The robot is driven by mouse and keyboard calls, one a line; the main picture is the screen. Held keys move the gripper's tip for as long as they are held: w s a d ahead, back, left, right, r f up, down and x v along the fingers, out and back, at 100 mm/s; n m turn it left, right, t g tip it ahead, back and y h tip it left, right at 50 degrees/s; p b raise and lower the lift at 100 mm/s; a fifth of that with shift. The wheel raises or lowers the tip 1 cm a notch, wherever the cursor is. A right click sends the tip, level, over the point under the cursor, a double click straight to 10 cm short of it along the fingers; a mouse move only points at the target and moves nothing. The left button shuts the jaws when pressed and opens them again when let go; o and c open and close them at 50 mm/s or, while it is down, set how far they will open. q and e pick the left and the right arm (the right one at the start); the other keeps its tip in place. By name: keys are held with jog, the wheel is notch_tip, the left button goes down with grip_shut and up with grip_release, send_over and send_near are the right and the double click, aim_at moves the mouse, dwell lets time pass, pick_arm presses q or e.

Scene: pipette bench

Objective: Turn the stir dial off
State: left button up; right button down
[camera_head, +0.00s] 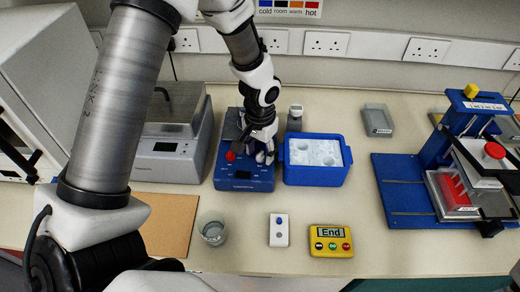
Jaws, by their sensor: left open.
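A blue bench device (243,184) with a dark panel stands left of the middle. A red knob (231,156) shows on its left side. I cannot read which control is the stir dial, and it may be hidden behind my gripper. My left gripper (262,152) is open and points down over the right part of the device, close to its top. Its fingers hide that part of the panel, and I cannot tell whether they touch anything. My right gripper does not show.
A blue ice box (315,180) stands just right of the device and a grey balance (166,160) just left. In front are a glass beaker (213,233), a white switch box (279,230) and a yellow timer (331,241). A blue press (405,195) stands right.

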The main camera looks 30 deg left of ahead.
pick_arm(q)
grip_shut()
jog(key=shift+n, duration=0.4)
jog(key=n+b, duration=0.1)
jog(key=n, duration=0.1)
jog(key=shift+f+n, duration=0.1)
jog(key=shift+n, duration=0.2)
jog(key=shift+n+b, duration=0.6)
jog(key=shift+n, duration=0.8)
grip_release()
